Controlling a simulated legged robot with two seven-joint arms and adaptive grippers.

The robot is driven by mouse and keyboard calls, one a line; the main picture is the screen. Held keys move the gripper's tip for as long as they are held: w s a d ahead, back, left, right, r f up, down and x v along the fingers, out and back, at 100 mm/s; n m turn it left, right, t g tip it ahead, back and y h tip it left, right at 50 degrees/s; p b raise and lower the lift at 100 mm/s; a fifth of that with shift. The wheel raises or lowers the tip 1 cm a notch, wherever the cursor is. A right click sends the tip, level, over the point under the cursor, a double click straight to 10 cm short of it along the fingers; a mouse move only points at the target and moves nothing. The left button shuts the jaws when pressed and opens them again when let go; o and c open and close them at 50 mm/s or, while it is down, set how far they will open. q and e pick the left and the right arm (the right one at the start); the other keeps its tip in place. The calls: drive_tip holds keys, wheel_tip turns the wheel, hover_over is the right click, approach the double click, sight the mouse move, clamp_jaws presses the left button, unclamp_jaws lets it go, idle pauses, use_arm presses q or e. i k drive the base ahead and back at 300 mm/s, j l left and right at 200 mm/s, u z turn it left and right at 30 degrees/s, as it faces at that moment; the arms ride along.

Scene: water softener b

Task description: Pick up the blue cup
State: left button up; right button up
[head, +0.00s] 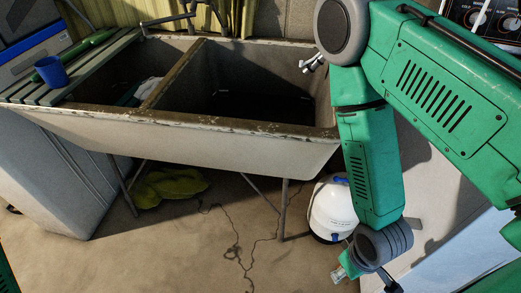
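The blue cup (52,72) stands on a grey-green slatted board (85,65) across the left end of the double sink, at the upper left of the head view. Nothing touches it except the board below. My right arm comes in from the right and bends down. Its gripper (360,273) is low at the right, far from the cup, and is seen too partially to tell open from shut. My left gripper is out of view; only a green sliver of my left arm shows at the lower left edge.
A green bottle-like object (92,42) lies behind the cup. The worn sink (200,140) has two basins and a raised rim. Below are a yellow-green cloth (168,186) and a white rounded tank (332,207). A pale cabinet (60,185) stands left.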

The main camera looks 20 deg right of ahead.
sight(51, 69)
drive_tip(key=i+j+z, duration=0.1)
drive_tip(key=i+z, duration=0.4)
drive_tip(key=i+j+z, duration=0.2)
drive_tip(key=z, duration=0.3)
drive_tip(key=k+u, duration=0.1)
drive_tip(key=u, duration=0.3)
drive_tip(key=k+j+u, duration=0.1)
drive_tip(key=u, duration=0.25)
drive_tip(key=k+u, duration=0.15)
drive_tip(key=u, duration=0.25)
drive_tip(key=j+u, duration=0.2)
drive_tip(key=u, duration=0.15)
drive_tip(key=k, duration=0.05)
